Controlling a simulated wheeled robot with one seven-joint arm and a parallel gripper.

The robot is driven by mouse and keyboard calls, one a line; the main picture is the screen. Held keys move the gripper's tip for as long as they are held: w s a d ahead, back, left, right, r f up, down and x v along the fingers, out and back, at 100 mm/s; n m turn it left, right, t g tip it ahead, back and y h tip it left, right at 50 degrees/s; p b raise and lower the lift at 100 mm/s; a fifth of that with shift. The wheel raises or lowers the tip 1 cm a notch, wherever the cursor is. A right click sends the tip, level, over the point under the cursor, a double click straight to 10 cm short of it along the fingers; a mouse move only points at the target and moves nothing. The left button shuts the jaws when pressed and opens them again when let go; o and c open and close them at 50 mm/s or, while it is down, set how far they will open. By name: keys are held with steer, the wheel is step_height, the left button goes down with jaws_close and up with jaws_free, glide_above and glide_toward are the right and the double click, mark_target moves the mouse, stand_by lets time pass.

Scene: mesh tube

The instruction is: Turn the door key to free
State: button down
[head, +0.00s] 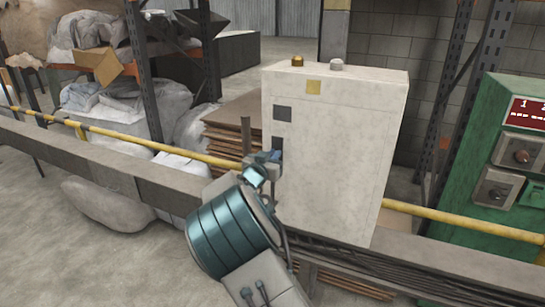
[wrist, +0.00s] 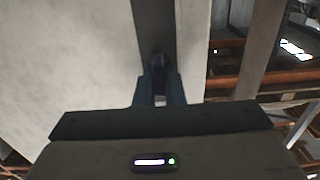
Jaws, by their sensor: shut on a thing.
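The pale cabinet (head: 330,150) stands upright beyond the rail, with two dark square plates on its left front. My gripper (head: 270,158) is at the lower dark plate (head: 278,143) and covers part of it. In the wrist view my gripper (wrist: 158,85) has its two blue fingers close together, shut on a small dark thing, the door key (wrist: 157,60), in front of a dark upright strip (wrist: 153,22). The key is mostly hidden by the fingers, and I cannot tell its turn angle. In the head view the key is hidden.
A yellow rail (head: 160,148) and a grey beam (head: 110,155) run across in front of the cabinet. A green machine (head: 460,215) with dials stands at the right. Stacked brown sheets (head: 232,130) are left of the cabinet.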

steer(key=shift+f, duration=0.1)
steer(key=m+b, duration=0.5)
steer(key=shift+s+d+f+m, duration=0.1)
steer(key=shift+d+f+m, duration=0.1)
steer(key=shift+m, duration=0.1)
steer(key=shift+d+f+m+b, duration=0.1)
steer(key=shift+m+b, duration=2.75)
steer(key=shift+m, duration=0.15)
steer(key=shift+d+f+m+b, duration=0.1)
steer(key=shift+m+b, duration=2.75)
steer(key=shift+m, duration=0.15)
steer(key=shift+a, duration=0.1)
steer(key=c, duration=1.5)
jaws_free()
steer(key=shift+s, duration=0.1)
